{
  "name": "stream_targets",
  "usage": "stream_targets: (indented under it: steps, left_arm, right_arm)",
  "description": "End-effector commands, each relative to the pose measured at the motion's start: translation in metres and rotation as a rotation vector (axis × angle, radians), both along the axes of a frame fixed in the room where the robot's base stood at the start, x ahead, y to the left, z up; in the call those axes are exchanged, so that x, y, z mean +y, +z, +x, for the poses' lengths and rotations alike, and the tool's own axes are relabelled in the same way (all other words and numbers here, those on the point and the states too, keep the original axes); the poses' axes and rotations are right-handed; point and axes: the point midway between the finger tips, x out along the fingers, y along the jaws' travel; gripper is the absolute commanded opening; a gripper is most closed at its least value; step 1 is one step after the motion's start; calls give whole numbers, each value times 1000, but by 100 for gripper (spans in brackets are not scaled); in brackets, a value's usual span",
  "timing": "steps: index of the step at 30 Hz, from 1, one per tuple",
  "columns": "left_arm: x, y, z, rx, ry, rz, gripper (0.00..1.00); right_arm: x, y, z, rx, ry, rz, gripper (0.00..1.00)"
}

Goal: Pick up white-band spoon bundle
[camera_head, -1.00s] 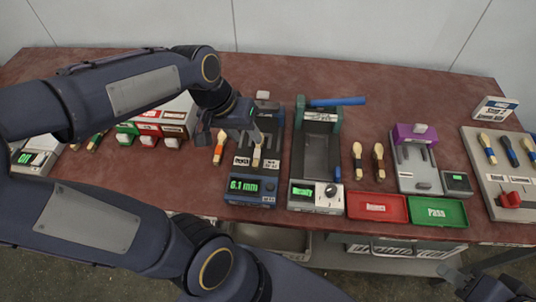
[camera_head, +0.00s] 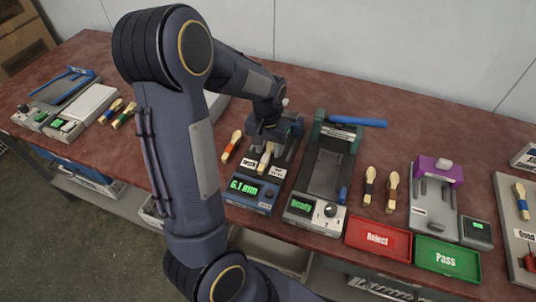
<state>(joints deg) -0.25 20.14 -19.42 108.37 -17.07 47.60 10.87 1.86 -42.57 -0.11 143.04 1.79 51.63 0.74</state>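A pale spoon bundle (camera_head: 265,157) stands in the grey and blue gauge (camera_head: 257,185), whose screen reads 6.1 mm. Its band is too small to make out surely, but it looks pale. My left gripper (camera_head: 267,142) points down over the gauge, right at the upper end of this bundle. Its fingers are small and partly merge with the gauge, so I cannot tell whether they grip the bundle. My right gripper is out of view.
An orange-band bundle (camera_head: 231,147) lies left of the gauge. Two dark-band bundles (camera_head: 369,185), a red Reject tray (camera_head: 350,236), a green Pass tray (camera_head: 420,250) and a purple-topped fixture (camera_head: 436,170) lie further right.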

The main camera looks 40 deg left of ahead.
Motion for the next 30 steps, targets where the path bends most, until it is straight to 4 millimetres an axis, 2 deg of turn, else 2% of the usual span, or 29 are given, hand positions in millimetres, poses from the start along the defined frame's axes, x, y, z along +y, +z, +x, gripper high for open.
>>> stream_targets:
  steps: [4, 12, 21, 30]
  left_arm:
    - [1, -17, -1, 2, 1, 0, 40]
    - [1, -19, -1, -1, 1, 1, 40]
    - [1, -19, -1, -1, 1, 1, 0]
    - [1, -18, -1, -1, 1, 0, 0]
  right_arm:
    - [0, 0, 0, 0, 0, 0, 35]
    - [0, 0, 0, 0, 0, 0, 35]
    - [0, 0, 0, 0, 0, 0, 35]
    - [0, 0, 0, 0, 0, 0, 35]
